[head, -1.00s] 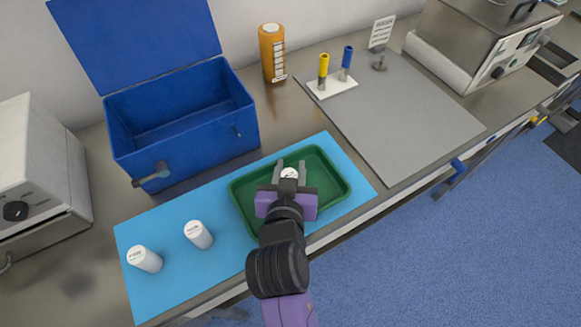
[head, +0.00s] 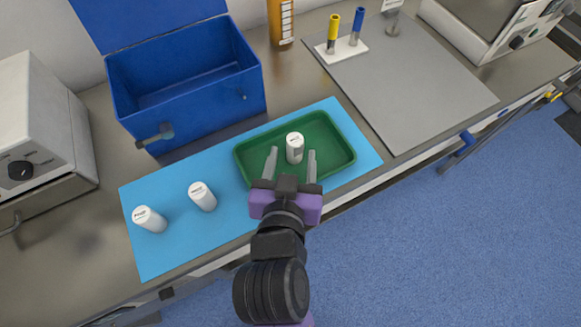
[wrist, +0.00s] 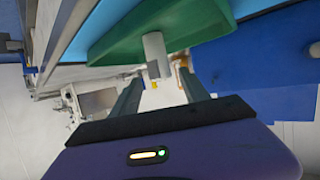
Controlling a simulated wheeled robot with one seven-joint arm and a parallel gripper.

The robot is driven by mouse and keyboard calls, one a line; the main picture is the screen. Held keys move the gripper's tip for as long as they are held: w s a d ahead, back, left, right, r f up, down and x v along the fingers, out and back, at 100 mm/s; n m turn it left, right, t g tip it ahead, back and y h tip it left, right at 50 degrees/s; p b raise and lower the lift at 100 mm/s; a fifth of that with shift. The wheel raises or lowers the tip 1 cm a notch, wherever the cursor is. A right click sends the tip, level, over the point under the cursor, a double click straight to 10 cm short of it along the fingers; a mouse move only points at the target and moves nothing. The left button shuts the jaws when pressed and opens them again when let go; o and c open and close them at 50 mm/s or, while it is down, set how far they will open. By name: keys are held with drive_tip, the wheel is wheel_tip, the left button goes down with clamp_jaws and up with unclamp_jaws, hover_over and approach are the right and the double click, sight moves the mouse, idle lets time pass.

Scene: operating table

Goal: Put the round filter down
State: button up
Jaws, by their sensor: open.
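A white round filter (head: 295,148), a small cylinder with a label on its top, stands upright in the green tray (head: 246,176). In the wrist view the filter (wrist: 154,54) shows beyond the fingers, apart from them. My gripper (head: 292,160) is open and empty, its two fingers spread on the near side of the filter. In the wrist view my gripper (wrist: 160,92) has clear space between its fingers. Two similar white cylinders (head: 149,219) (head: 202,196) stand on the blue mat (head: 175,250) left of the tray.
An open blue box (head: 190,115) stands behind the mat. A grey mat (head: 410,90) lies to the right, with a white holder (head: 340,50) bearing a yellow and a blue tube at its back. An orange bottle (head: 281,22) stands at the back.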

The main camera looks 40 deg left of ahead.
drive_tip(key=shift+v, duration=1.65)
drive_tip(key=shift+d, duration=0.1)
drive_tip(key=s+d+f+m+t+h, duration=0.15)
drive_tip(key=d+f, duration=0.25)
drive_tip(key=d, duration=0.7)
drive_tip(key=s+d+f+m+h, duration=0.1)
drive_tip(key=s+d+f, duration=0.15)
drive_tip(key=d, duration=0.85)
drive_tip(key=s+d+r+m+t+h, duration=0.2)
drive_tip(key=s+d+r+m+h, duration=0.2)
drive_tip(key=s+d, duration=0.7)
drive_tip(key=d+r+h, duration=0.1)
drive_tip(key=d, duration=0.2)
drive_tip(key=shift+s+d, duration=0.25)
drive_tip(key=shift+s, duration=0.1)
